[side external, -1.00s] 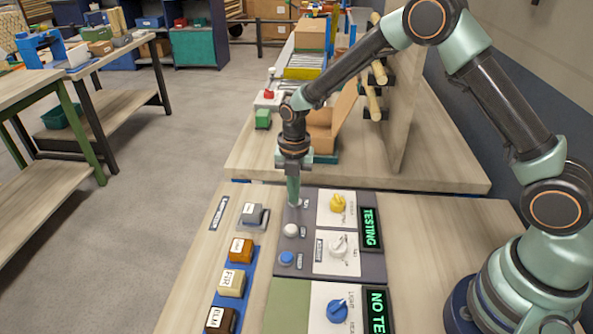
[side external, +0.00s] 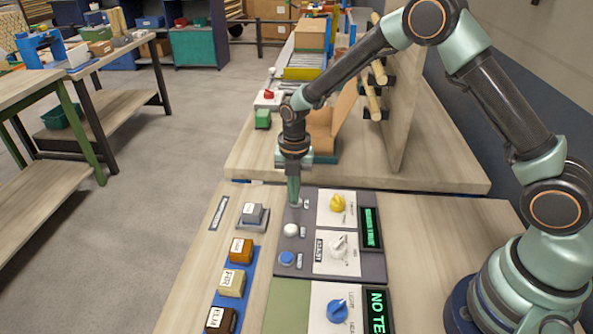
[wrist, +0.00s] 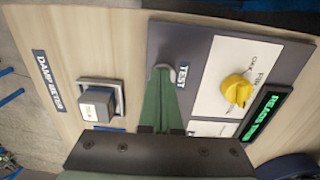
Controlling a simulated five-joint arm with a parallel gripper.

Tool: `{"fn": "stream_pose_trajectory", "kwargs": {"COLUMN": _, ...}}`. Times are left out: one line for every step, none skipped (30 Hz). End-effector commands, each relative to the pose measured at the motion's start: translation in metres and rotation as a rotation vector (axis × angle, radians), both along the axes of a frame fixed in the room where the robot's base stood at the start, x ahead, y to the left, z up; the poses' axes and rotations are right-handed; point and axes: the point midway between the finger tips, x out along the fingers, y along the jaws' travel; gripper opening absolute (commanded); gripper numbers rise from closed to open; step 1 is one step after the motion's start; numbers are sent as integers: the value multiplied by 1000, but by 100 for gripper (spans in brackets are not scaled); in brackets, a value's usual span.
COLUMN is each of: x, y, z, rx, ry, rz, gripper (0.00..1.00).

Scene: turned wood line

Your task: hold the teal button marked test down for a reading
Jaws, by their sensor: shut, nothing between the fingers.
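My gripper (side external: 294,203) points straight down with its fingers shut and empty, tips at the top button position of the grey panel (side external: 372,264). In the wrist view the fingertips (wrist: 164,72) meet the panel beside the label TEST (wrist: 183,77). The teal button is hidden under the tips; a pale ring shows around them. How far it is pressed cannot be seen. The green-lit display (side external: 370,228) on this panel shows a line of small text; in the wrist view it seems to begin with "RELEASE" (wrist: 265,115), the rest unclear.
A white button (side external: 291,230) and a blue button (side external: 287,258) sit nearer on the panel. A yellow knob (side external: 338,203) and a white knob (side external: 338,245) stand to the right. A grey block (side external: 252,213) and several labelled blocks line the left.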

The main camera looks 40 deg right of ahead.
Motion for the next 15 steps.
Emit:
{"fn": "stream_pose_trajectory", "kwargs": {"x": -10, "y": -2, "z": -8, "rx": -5, "ry": 33, "rz": -1, "gripper": 0}}
{"fn": "stream_pose_trajectory", "kwargs": {"x": -10, "y": -2, "z": -8, "rx": -5, "ry": 33, "rz": -1, "gripper": 0}}
{"fn": "stream_pose_trajectory", "kwargs": {"x": -10, "y": -2, "z": -8, "rx": -5, "ry": 33, "rz": -1, "gripper": 0}}
{"fn": "stream_pose_trajectory", "kwargs": {"x": -10, "y": -2, "z": -8, "rx": -5, "ry": 33, "rz": -1, "gripper": 0}}
{"fn": "stream_pose_trajectory", "kwargs": {"x": -10, "y": -2, "z": -8, "rx": -5, "ry": 33, "rz": -1, "gripper": 0}}
{"fn": "stream_pose_trajectory", "kwargs": {"x": -10, "y": -2, "z": -8, "rx": -5, "ry": 33, "rz": -1, "gripper": 0}}
{"fn": "stream_pose_trajectory", "kwargs": {"x": -10, "y": -2, "z": -7, "rx": -6, "ry": 33, "rz": -1, "gripper": 0}}
{"fn": "stream_pose_trajectory", "kwargs": {"x": -10, "y": -2, "z": -6, "rx": -5, "ry": 32, "rz": -1, "gripper": 0}}
{"fn": "stream_pose_trajectory", "kwargs": {"x": -10, "y": -2, "z": -4, "rx": -4, "ry": 31, "rz": -1, "gripper": 0}}
{"fn": "stream_pose_trajectory", "kwargs": {"x": -9, "y": -2, "z": -2, "rx": -5, "ry": 30, "rz": -1, "gripper": 0}}
{"fn": "stream_pose_trajectory", "kwargs": {"x": -9, "y": -2, "z": 1, "rx": -5, "ry": 29, "rz": -1, "gripper": 0}}
{"fn": "stream_pose_trajectory", "kwargs": {"x": -8, "y": -1, "z": 6, "rx": -4, "ry": 25, "rz": -1, "gripper": 0}}
{"fn": "stream_pose_trajectory", "kwargs": {"x": -7, "y": -1, "z": 10, "rx": -4, "ry": 23, "rz": 0, "gripper": 0}}
{"fn": "stream_pose_trajectory", "kwargs": {"x": -7, "y": -1, "z": 15, "rx": -4, "ry": 21, "rz": 0, "gripper": 0}}
{"fn": "stream_pose_trajectory", "kwargs": {"x": -5, "y": -1, "z": 24, "rx": -2, "ry": 15, "rz": 0, "gripper": 0}}
